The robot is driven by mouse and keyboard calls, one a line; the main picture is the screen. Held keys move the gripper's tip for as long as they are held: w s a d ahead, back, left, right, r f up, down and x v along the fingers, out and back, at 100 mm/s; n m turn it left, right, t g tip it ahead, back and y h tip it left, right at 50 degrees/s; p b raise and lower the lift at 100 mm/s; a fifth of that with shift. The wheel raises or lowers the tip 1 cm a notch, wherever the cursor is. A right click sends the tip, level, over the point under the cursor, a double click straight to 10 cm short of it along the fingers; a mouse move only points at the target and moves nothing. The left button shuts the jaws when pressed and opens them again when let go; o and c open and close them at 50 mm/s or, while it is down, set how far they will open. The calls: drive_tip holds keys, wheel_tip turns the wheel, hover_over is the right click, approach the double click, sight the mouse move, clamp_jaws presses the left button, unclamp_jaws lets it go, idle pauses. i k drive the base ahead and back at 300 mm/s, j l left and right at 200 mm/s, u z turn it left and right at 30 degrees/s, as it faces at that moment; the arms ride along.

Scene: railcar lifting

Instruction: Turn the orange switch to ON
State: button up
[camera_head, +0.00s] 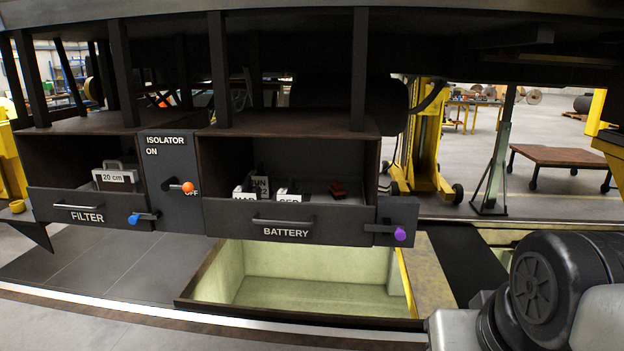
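The orange switch (187,187) is a lever with an orange ball knob on the dark isolator panel (165,150), between the filter box and the battery box. The panel reads ISOLATOR, with ON at upper left and OFF at lower right. The lever points right, its knob just above the OFF label. Part of my arm (550,285) shows at the lower right, apart from the panel. My gripper is not in this view.
A blue-knobbed latch (135,218) sits beside the FILTER drawer (85,209), and a purple-knobbed latch (400,234) beside the BATTERY drawer (285,222). An open pit (310,290) lies below. Dark beams (219,70) hang above. The space before the panel is clear.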

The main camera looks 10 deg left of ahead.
sight(178, 187)
drive_tip(key=i+j+u, duration=0.1)
drive_tip(key=i+j, duration=0.3)
drive_tip(key=j, duration=0.15)
drive_tip(key=i+j, duration=0.4)
drive_tip(key=j, duration=0.15)
drive_tip(key=u, duration=0.05)
